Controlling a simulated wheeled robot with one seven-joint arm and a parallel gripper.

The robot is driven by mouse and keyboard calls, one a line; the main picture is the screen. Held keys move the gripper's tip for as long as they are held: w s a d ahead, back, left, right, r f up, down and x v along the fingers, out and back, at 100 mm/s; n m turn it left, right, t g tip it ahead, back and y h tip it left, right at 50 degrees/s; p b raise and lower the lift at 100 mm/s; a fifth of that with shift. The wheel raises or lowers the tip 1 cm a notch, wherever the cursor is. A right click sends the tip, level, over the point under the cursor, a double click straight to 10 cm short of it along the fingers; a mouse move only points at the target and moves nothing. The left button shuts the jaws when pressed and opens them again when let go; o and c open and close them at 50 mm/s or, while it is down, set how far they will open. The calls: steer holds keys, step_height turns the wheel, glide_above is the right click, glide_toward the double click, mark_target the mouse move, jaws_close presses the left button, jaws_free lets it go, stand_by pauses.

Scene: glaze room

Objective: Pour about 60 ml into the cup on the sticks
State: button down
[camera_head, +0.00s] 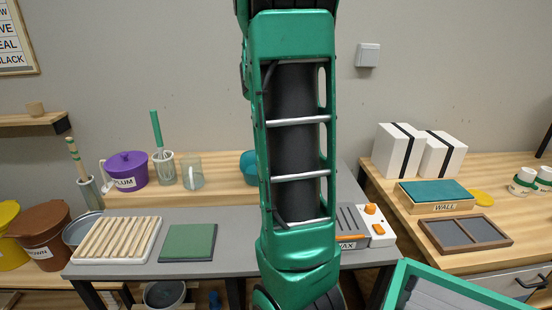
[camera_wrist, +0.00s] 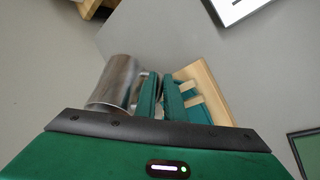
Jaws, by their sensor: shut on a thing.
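My gripper (camera_wrist: 160,97) shows in the wrist view with two dark teal fingers close together. A shiny metal vessel (camera_wrist: 116,82) lies directly left of the fingers. The jaws are shut on what seems to be its handle, mostly hidden between them. The vessel's contents cannot be seen. In the head view my arm covers the middle, and gripper and vessel are hidden. A slatted wooden rack (camera_head: 115,238) on a white tray lies on the grey table at left, with no cup on it. I cannot make out a cup on sticks in either view.
Right of the fingers in the wrist view is a pale wooden piece with teal parts (camera_wrist: 197,92). A green slab (camera_head: 187,243), purple PLUM jug (camera_head: 127,170), glass beaker (camera_head: 193,174) and orange-knobbed WAX device (camera_head: 368,225) stand around. A WALL box (camera_head: 436,197) is right.

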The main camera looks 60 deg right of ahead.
steer(key=shift+s+d+r+t+y+b, duration=0.3)
steer(key=shift+s+d+t+y+b, duration=0.3)
steer(key=shift+t+b, duration=0.2)
steer(key=shift+s+d+r+t+y+b, duration=0.3)
steer(key=shift+s+d+t+y+b, duration=0.25)
steer(key=shift+t+y, duration=0.25)
steer(key=shift+s+d+r+t+y+b, duration=0.3)
steer(key=shift+s+d+t+y+b, duration=0.25)
steer(key=shift+t+b, duration=0.35)
steer(key=shift+y, duration=0.25)
